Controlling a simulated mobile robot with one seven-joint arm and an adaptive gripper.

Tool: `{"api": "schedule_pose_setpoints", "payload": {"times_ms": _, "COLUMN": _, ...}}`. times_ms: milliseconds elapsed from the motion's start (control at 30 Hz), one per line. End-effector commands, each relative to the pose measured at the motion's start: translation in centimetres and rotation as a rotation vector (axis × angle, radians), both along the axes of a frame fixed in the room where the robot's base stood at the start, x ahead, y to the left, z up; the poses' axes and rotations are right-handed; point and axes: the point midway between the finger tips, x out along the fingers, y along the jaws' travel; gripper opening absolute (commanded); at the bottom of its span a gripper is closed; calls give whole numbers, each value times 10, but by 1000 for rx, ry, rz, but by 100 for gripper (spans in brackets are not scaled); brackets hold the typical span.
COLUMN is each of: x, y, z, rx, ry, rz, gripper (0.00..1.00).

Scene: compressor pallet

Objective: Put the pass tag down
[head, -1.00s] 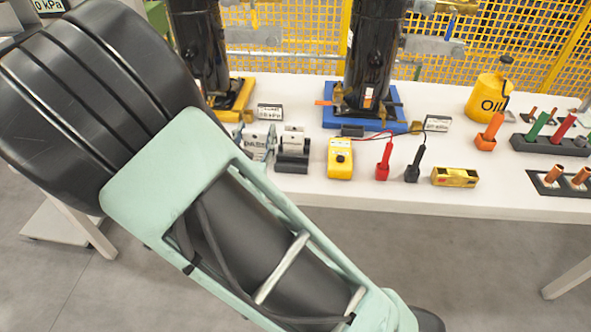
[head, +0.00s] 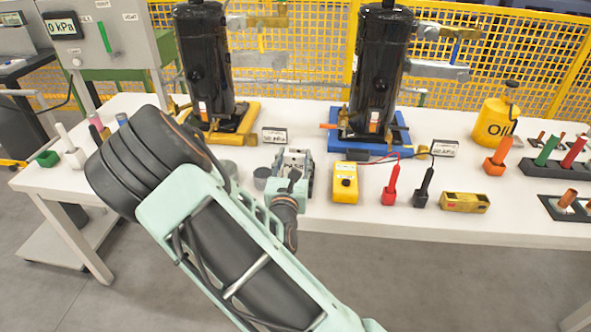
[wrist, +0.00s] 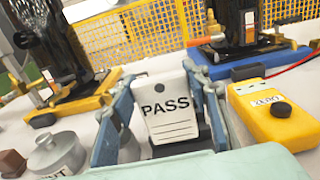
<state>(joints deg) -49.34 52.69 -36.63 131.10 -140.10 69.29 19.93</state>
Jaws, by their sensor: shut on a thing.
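The pass tag (wrist: 166,105) is a white plate with black PASS lettering and a small hole at its top. It stands upright between the two blue-grey fingers of my gripper (wrist: 165,100) in the wrist view. In the head view my gripper (head: 291,172) is shut on the tag (head: 294,157) above the white table, left of the yellow meter. Something dark shows behind and below the tag in the wrist view. The tag's lower edge is hidden, so I cannot tell whether it touches anything beneath.
A yellow meter (head: 344,183) stands close on the right, and it also shows in the wrist view (wrist: 270,112). Grey metal cylinders (wrist: 57,154) are on the left. Black compressors on a yellow pallet (head: 243,133) and a blue pallet (head: 366,138) stand behind.

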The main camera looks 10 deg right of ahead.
Motion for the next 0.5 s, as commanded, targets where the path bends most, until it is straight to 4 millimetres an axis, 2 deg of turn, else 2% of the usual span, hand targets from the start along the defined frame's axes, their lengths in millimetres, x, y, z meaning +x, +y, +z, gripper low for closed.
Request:
{"api": "schedule_pose_setpoints", "payload": {"times_ms": 67, "x": 4, "y": -6, "z": -10, "rx": -3, "ry": 2, "rz": -2, "gripper": 27}}
{"api": "schedule_pose_setpoints", "payload": {"times_ms": 233, "x": 3, "y": -4, "z": -35, "rx": -2, "ry": 3, "rz": -1, "gripper": 27}}
{"api": "schedule_pose_setpoints", "payload": {"times_ms": 500, "x": 3, "y": -4, "z": -36, "rx": -1, "ry": 0, "rz": -1, "gripper": 27}}
